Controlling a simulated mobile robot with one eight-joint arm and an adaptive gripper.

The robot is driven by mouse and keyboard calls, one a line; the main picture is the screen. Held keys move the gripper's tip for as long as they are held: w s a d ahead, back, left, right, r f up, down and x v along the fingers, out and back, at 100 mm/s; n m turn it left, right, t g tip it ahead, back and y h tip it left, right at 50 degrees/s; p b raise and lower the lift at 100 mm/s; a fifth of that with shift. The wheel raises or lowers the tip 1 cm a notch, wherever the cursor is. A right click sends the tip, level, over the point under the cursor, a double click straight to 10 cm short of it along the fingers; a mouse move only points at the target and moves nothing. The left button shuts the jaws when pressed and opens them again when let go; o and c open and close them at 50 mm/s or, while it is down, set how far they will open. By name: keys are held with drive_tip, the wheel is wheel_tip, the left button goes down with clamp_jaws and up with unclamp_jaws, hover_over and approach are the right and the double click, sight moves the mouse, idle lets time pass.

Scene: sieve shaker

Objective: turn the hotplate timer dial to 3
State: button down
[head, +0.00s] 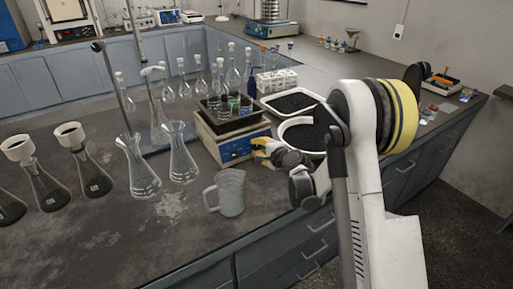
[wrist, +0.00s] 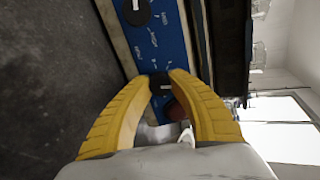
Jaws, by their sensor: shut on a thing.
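The hotplate (head: 207,142) stands on the bench with a blue front panel (head: 236,152). In the wrist view the blue panel (wrist: 150,45) runs slanted and carries white markings too small to read. A dark dial (wrist: 160,83) sits between the tips of my gripper (wrist: 160,79), whose yellow fingers are shut on it. A second dark dial (wrist: 137,12) is farther up the panel, clear of the fingers. I cannot read which dial is the timer or where its pointer stands. In the head view my gripper (head: 260,146) is at the right end of the panel.
A dark tray of glassware (head: 258,117) sits on the hotplate. A glass beaker (head: 230,192) stands close in front, with flasks (head: 183,162) to the left. White trays of dark grains (head: 283,132) lie to the right.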

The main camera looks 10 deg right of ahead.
drive_tip(key=m, duration=0.6)
idle(0.6)
drive_tip(key=c, duration=1.2)
unclamp_jaws()
drive_tip(key=shift+a, duration=0.1)
drive_tip(key=shift+o, duration=0.2)
drive_tip(key=v, duration=1.2)
drive_tip(key=shift+a+r, duration=0.1)
